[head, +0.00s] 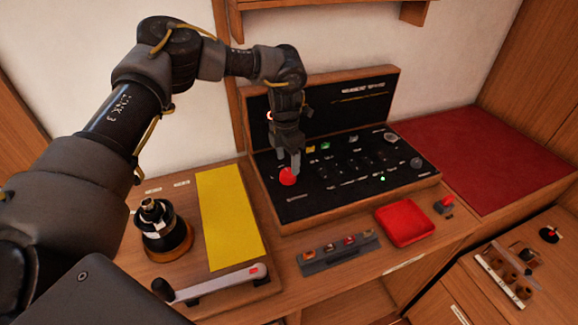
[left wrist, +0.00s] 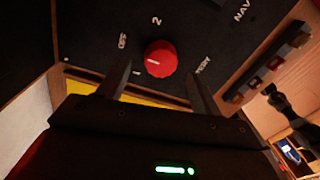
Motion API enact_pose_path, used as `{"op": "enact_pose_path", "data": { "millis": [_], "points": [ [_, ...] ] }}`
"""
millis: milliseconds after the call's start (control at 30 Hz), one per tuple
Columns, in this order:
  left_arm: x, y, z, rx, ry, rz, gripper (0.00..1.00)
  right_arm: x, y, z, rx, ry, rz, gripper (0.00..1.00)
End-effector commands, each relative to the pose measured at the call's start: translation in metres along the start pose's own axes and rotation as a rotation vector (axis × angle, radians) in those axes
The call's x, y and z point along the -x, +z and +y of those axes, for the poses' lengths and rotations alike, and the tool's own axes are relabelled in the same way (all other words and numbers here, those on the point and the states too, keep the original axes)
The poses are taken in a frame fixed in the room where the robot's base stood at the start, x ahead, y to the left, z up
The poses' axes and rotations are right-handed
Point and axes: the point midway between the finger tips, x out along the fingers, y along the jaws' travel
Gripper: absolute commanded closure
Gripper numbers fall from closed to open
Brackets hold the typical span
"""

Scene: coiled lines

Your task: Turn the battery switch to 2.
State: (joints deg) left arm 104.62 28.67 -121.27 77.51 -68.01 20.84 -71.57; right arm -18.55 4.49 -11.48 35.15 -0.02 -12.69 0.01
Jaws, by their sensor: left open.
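The battery switch is a round red knob (head: 288,176) at the left front of the black panel. In the left wrist view the red knob (left wrist: 161,58) has a small white mark on its left part. A "2" (left wrist: 157,20) and an "OFF" (left wrist: 123,41) are printed around it. My left gripper (head: 287,162) points down over the knob. My right gripper is not in view.
The panel lies in a wooden case (head: 330,220) with a raised lid (head: 345,105). A black winch (head: 160,228), yellow mat (head: 228,215), handle bar (head: 215,285), small rack (head: 338,253) and red tray (head: 405,223) stand around it. A red cushion (head: 475,158) is at right.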

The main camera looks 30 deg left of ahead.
Motion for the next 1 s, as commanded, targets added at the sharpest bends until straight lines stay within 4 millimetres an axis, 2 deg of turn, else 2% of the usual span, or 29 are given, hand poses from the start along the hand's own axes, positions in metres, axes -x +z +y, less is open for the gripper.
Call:
{"op": "enact_pose_path", "data": {
  "millis": [133, 233, 367, 533, 667, 1000],
  "points": [
    [-0.022, 0.001, 0.000, 0.000, -0.001, 0.003, 0.35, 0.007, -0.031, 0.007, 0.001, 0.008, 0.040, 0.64],
    [-0.033, 0.001, 0.001, 0.001, -0.001, 0.001, 0.35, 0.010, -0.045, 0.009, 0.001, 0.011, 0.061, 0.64],
    [-0.041, 0.001, 0.001, 0.002, 0.000, 0.000, 0.35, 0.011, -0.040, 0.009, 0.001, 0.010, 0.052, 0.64],
    [-0.043, 0.001, 0.001, 0.001, 0.000, -0.001, 0.35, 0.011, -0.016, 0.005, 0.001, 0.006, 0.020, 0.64],
    [-0.043, 0.001, 0.001, 0.001, 0.000, -0.001, 0.36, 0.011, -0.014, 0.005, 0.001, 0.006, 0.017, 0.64],
    [-0.042, 0.001, 0.000, 0.001, 0.000, -0.001, 0.79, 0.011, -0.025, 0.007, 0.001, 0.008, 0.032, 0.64]
  ]
}}
